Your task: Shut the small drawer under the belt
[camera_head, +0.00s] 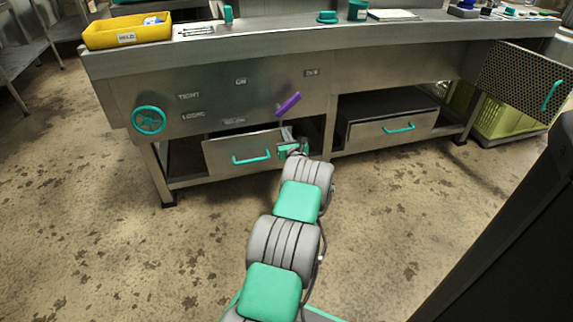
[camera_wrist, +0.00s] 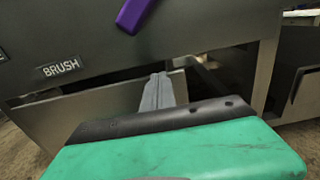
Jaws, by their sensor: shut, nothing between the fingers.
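The left drawer (camera_head: 225,156) under the belt is a grey metal box with a teal bar handle (camera_head: 251,159). It stands partly pulled out, with a dark gap above its front. The drawer front also shows in the wrist view (camera_wrist: 90,108). My gripper (camera_head: 287,132) is shut and empty at the right end of this drawer front. In the wrist view its grey fingers (camera_wrist: 157,80) reach to the front's right end; I cannot tell whether they touch it. My wrist hides part of the drawer's right end in the head view.
A second drawer (camera_head: 370,133) with a teal handle is on the right. A purple lever (camera_head: 287,103) hangs just above my gripper, also in the wrist view (camera_wrist: 133,14). A teal handwheel (camera_head: 148,120) is on the left. The floor in front is clear.

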